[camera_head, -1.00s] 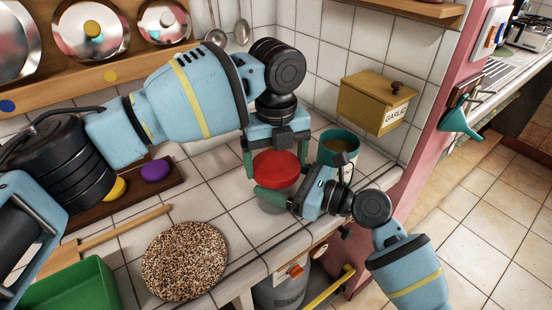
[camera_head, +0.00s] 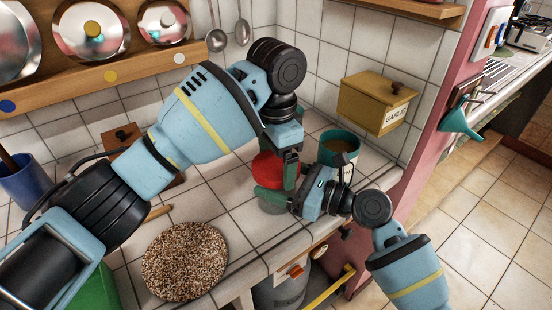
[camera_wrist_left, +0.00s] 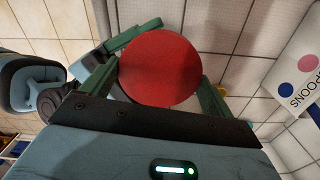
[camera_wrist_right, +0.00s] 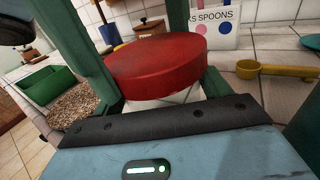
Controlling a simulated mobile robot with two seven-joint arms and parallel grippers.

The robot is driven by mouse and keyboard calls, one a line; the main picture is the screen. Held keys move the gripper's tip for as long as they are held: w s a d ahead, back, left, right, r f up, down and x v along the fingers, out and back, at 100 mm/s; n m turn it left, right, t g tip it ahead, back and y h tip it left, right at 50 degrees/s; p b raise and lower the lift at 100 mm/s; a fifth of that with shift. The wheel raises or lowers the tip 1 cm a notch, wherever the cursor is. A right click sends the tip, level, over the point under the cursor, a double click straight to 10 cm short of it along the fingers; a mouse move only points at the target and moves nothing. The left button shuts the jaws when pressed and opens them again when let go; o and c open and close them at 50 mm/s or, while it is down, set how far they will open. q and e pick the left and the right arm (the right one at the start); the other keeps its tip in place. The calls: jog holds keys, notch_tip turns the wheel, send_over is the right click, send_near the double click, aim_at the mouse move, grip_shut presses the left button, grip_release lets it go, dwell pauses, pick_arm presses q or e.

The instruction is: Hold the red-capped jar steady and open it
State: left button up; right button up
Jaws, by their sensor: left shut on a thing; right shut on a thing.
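The red-capped jar stands upright near the counter's front edge; its red cap (camera_head: 268,167) is partly covered by my left gripper. The clear body (camera_head: 270,207) shows a little below. My left gripper (camera_head: 273,162) comes from above, its green fingers shut on the cap's sides. In the left wrist view the round cap (camera_wrist_left: 160,65) sits between both fingers. My right gripper (camera_head: 278,198) is shut on the body from the front right, below the cap. In the right wrist view the cap (camera_wrist_right: 155,66) sits above the pale body (camera_wrist_right: 163,100); whether it has loosened I cannot tell.
A yellow garlic box (camera_head: 373,104) hangs on the wall. A speckled round mat (camera_head: 185,262) lies left of the jar. A yellow spoon (camera_wrist_right: 275,70) shows in the right wrist view.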

pick_arm(q)
jog(key=n, duration=0.2)
jog(key=shift+n, duration=0.4)
jog(key=o, duration=0.9)
jog(key=shift+r, duration=0.1)
jog(key=shift+r, duration=2.2)
